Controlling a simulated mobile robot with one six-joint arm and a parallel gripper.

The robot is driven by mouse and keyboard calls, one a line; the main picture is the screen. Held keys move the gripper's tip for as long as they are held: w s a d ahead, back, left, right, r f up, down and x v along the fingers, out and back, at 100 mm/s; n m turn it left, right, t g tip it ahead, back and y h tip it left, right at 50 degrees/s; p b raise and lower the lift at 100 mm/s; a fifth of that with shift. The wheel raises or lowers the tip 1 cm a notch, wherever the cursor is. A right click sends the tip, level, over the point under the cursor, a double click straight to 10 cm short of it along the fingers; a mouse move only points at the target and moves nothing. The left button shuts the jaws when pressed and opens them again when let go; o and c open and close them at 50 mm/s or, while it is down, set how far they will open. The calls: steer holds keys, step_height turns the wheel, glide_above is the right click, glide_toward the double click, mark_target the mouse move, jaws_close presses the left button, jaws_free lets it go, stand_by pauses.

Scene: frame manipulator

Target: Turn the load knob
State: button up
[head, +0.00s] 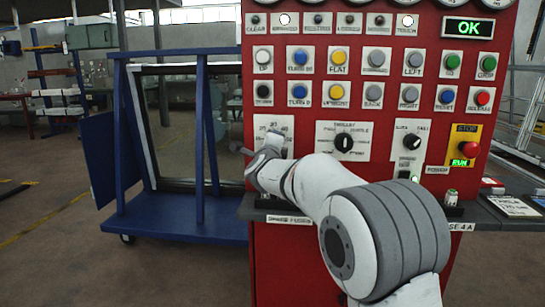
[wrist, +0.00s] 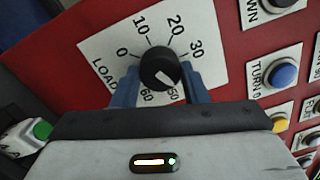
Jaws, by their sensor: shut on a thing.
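The load knob is a round black knob (wrist: 160,68) on a white plate (wrist: 122,40) marked LOAD with a scale of numbers, seen in the wrist view. Its white pointer line points down and slightly right, toward the numbers at the lower side of the dial, partly hidden by my gripper. My gripper (wrist: 160,84) has its two blue fingers on either side of the knob and is shut on it. In the head view my gripper (head: 268,148) is at the left plate (head: 262,122) of the red panel, and my arm hides the knob.
The red panel (head: 300,235) carries rows of coloured buttons, a black mode knob (head: 343,142), another knob (head: 411,142) and a red stop button (head: 469,149). A green OK display (head: 468,27) is lit. A blue frame trolley (head: 180,225) stands left of the panel.

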steer(key=shift+m+b, duration=0.95)
steer(key=shift+m, duration=0.25)
steer(key=o, duration=1)
steer(key=shift+s, duration=0.1)
steer(key=s, duration=0.7)
steer(key=shift+s+a+f, duration=0.1)
steer(key=shift+s+f, duration=0.2)
